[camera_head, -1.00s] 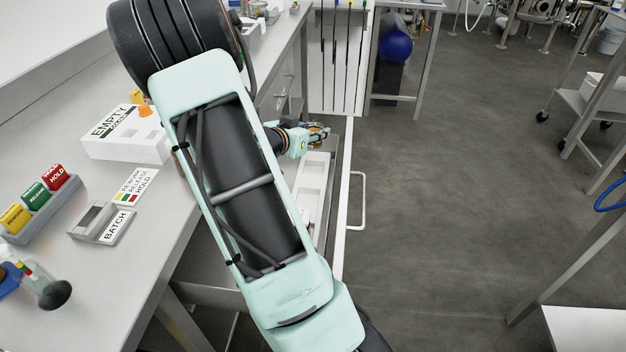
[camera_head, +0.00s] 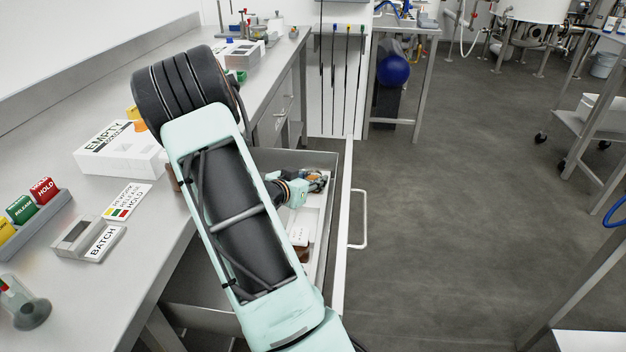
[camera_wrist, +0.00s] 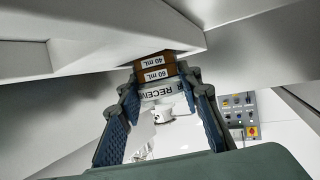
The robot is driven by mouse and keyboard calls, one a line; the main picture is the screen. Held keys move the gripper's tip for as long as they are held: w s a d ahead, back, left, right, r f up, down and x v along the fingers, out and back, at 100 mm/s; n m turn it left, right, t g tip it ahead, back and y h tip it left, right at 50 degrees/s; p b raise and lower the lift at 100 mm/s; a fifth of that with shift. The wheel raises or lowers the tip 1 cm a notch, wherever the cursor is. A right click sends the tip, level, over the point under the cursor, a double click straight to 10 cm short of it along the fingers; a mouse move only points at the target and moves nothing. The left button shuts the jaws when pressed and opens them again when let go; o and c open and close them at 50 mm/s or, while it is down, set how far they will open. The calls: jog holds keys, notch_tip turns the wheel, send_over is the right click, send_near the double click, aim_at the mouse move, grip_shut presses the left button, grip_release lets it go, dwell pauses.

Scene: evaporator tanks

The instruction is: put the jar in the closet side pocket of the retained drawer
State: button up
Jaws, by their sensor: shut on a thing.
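My gripper (camera_head: 316,182) is over the far part of the open drawer (camera_head: 346,240), seen small and partly blocked by my arm in the head view. In the wrist view my gripper (camera_wrist: 164,92) has its blue-padded fingers on both sides of the jar (camera_wrist: 155,72). The jar is amber with white label bands reading 40 mL, 60 mL and part of a word like RECEIV; a white round part shows near it. The drawer holds a white divided insert (camera_head: 322,215). My arm hides much of the drawer, and I cannot tell which pocket lies under the jar.
The bench (camera_head: 130,235) runs along the left, with a white EMPTY box (camera_head: 125,150), a BATCH holder (camera_head: 85,240) and coloured blocks (camera_head: 25,208). The drawer handle (camera_head: 362,220) sticks out over the floor.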

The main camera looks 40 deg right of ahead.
jog(key=shift+f, duration=0.15)
jog(key=o, duration=1.3)
jog(key=shift+r, duration=0.25)
jog(key=p+v, duration=0.3)
jog(key=v, duration=0.8)
jog(key=shift+s+a, duration=0.1)
jog(key=shift+a, duration=0.2)
jog(key=shift+s+a, duration=0.1)
jog(key=shift+a, duration=0.1)
